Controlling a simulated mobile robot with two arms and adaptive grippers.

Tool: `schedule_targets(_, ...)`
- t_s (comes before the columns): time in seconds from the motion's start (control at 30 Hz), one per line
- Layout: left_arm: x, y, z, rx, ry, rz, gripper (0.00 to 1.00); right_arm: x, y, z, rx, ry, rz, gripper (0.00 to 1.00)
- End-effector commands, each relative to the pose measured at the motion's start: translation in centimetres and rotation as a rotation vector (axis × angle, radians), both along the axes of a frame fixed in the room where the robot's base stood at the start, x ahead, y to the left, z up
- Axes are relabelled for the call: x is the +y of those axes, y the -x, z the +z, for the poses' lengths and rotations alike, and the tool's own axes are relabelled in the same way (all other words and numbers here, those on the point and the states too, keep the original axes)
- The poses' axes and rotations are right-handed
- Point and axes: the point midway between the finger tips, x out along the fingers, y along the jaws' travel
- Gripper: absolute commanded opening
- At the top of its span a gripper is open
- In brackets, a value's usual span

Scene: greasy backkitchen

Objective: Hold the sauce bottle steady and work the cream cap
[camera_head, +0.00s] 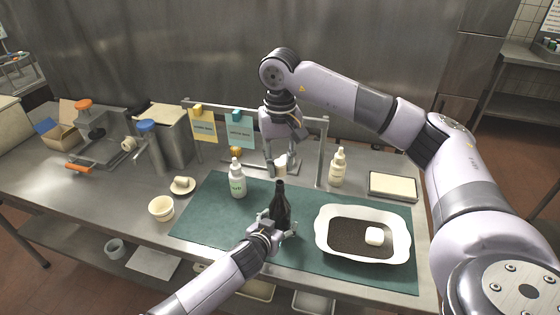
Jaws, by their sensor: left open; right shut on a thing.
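A dark sauce bottle (280,205) stands upright on the green mat (205,222). My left gripper (281,228) comes in from the lower left with its open fingers around the bottle's lower body. My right gripper (281,170) reaches down from above, just over the bottle, and is shut on the cream cap (281,161). The cap is held above the bottle's neck and looks apart from it. The exact gap is hard to judge from this angle.
A white bottle with a green label (238,184) stands left of the sauce bottle. A cream bottle (337,170) stands behind right. A white tray with dark contents (322,238) sits at right. A cup (161,209) is at left. A metal rack with cards (323,150) stands behind.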

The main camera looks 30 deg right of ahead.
Motion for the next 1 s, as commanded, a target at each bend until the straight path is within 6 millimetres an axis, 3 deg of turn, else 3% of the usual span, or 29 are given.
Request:
schedule_targets(0.27,-0.04,-0.04,-0.06,0.0,0.0,0.0,0.63,0.01,0.0,0.01,0.0,0.0,0.0,0.0)
schedule_targets(0.7,-0.03,-0.04,-0.06,0.0,0.0,0.0,0.35,0.01,0.0,0.0,0.0,0.0,0.0,0.0)
schedule_targets(0.73,-0.02,-0.04,-0.06,0.0,0.0,0.0,0.33,0.01,0.0,0.0,0.0,0.0,0.0,0.0)
schedule_targets(0.77,-0.02,-0.04,-0.06,0.0,0.0,0.0,0.47,0.01,0.0,0.0,0.0,0.0,0.0,0.0)
schedule_targets(1.0,-0.02,-0.04,-0.06,0.0,0.0,0.0,0.31,0.01,0.0,0.0,0.0,0.0,0.0,0.0)
